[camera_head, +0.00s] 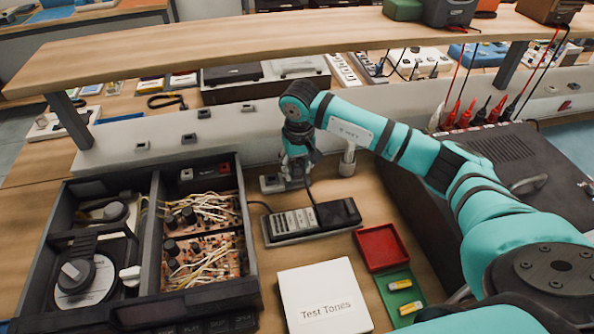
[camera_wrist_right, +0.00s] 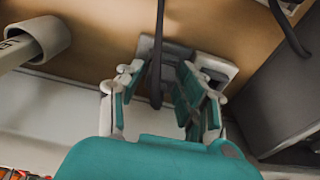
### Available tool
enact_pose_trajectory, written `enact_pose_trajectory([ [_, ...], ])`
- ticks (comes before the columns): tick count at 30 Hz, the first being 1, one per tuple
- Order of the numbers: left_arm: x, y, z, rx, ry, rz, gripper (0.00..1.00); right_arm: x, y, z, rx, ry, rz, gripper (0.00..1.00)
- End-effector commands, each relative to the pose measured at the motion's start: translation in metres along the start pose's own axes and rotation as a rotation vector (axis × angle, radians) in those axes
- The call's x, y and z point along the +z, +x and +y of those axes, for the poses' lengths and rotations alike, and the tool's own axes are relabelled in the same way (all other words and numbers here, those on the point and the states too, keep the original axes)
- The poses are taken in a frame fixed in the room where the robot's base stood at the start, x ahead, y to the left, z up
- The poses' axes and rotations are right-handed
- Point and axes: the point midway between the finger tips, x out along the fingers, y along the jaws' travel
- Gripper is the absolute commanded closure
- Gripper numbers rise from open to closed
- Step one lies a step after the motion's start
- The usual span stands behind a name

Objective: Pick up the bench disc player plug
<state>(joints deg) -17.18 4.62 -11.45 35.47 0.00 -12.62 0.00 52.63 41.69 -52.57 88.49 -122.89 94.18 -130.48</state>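The opened disc player (camera_head: 153,235), with a disc on its left side and circuit boards on its right, sits on the bench at the left. A dark plug (camera_wrist_right: 176,57) with a black cable (camera_wrist_right: 157,50) sits at a grey socket plate (camera_wrist_right: 215,68) in the right wrist view. The plate also shows in the head view (camera_head: 270,184), at the bench's back wall. My right gripper (camera_wrist_right: 158,85) is open, its fingers on either side of the cable near the plug. I cannot tell whether they touch the plug. In the head view my right gripper (camera_head: 297,168) points down and hides the plug. My left gripper is out of view.
A grey block with a black adapter (camera_head: 338,213) lies in front of the plate. A short light tube (camera_head: 347,160) stands just right of my gripper. A red tray (camera_head: 381,247), a green tray (camera_head: 391,283) and a Test Tones case (camera_head: 322,291) lie nearer. A wooden shelf (camera_head: 250,40) spans above.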

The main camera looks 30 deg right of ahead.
Motion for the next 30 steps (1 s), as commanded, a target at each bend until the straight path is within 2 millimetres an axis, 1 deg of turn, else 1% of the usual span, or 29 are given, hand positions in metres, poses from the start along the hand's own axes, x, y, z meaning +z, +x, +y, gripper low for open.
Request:
enact_pose_trajectory([
  [1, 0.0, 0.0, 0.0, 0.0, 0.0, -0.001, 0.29, 0.0, 0.0, 0.0, 0.0, 0.0, 0.0, 0.73],
  [6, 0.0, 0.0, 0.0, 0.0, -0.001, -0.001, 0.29, 0.0, 0.0, 0.0, 0.0, 0.0, 0.0, 0.95],
  [7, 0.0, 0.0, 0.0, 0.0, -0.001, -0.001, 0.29, 0.0, 0.0, 0.0, 0.0, 0.0, 0.0, 0.99],
  [8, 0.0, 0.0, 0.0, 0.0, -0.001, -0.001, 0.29, 0.0, -0.001, 0.0, 0.0, 0.0, 0.0, 1.0],
  [14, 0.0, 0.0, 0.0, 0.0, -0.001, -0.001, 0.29, 0.0, -0.001, 0.0, 0.0, 0.0, 0.001, 1.0],
  [19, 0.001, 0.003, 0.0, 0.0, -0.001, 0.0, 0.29, -0.001, -0.006, 0.0, -0.001, 0.0, 0.003, 1.0],
  [23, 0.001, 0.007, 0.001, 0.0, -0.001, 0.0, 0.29, -0.003, -0.018, 0.0, 0.0, 0.0, 0.004, 1.0],
  [26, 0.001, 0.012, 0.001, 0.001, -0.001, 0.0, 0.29, -0.005, -0.032, 0.0, 0.0, 0.001, 0.005, 1.0],
  [27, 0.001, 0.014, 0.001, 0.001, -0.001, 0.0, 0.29, -0.004, -0.037, -0.001, 0.0, -0.001, 0.005, 1.0],
  [30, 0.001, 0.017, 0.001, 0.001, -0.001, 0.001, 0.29, 0.016, -0.038, -0.013, -0.001, -0.007, 0.001, 1.0],
])
